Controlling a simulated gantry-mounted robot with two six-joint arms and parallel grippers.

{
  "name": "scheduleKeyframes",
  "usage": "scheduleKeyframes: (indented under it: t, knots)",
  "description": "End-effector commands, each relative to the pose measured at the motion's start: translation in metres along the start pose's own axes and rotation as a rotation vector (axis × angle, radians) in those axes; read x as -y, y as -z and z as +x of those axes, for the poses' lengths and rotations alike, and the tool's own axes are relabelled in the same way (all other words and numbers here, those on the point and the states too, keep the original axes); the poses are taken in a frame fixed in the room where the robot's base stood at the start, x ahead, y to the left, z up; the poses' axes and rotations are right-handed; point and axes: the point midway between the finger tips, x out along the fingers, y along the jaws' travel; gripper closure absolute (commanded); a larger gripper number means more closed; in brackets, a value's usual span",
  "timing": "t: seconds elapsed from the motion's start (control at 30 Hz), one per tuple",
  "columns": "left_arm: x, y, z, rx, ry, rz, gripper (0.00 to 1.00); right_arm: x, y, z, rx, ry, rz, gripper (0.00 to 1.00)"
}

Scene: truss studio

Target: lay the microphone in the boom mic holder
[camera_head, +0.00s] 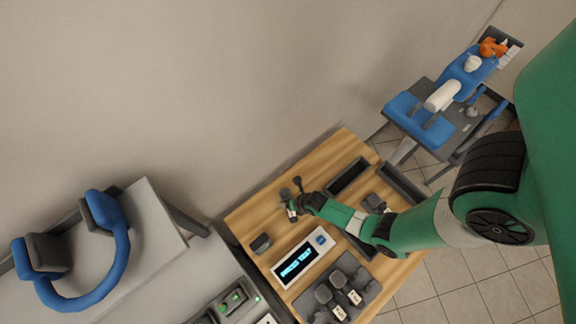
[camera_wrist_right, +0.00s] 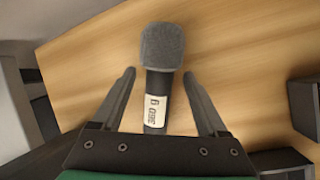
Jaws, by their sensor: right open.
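A microphone (camera_wrist_right: 162,50) with a grey foam head, dark body and white label shows in the right wrist view. It stands out over the wooden table top, with its handle between my right gripper's fingers. My right gripper (camera_wrist_right: 159,76) is open, with a finger on each side and visible gaps to the handle. In the head view my right gripper (camera_head: 294,201) is over the table's far left part; the microphone is hard to make out there. I cannot tell which dark fixture is the boom mic holder. My left gripper is not in view.
The wooden table (camera_head: 262,208) holds a lit display box (camera_head: 300,255), a small dark block (camera_head: 261,243), a dark tray (camera_head: 347,175) and a dark mat with labelled microphones (camera_head: 340,293).

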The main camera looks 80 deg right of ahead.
Motion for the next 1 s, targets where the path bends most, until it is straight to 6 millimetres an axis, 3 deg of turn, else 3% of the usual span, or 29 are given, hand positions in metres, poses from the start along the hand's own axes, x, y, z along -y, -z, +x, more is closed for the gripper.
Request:
scheduleKeyframes:
  t: [0.07, 0.5, 1.0]
  knots:
    - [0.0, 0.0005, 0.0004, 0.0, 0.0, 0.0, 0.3, -0.0001, -0.0002, -0.0006, 0.0, 0.0, 0.0, 0.24]
    - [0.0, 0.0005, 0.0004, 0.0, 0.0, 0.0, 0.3, -0.0002, -0.0002, -0.0009, 0.0, 0.0, 0.0, 1.0]
    - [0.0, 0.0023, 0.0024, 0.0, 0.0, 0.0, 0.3, -0.0017, -0.0019, -0.0033, 0.002, -0.002, -0.001, 1.0]
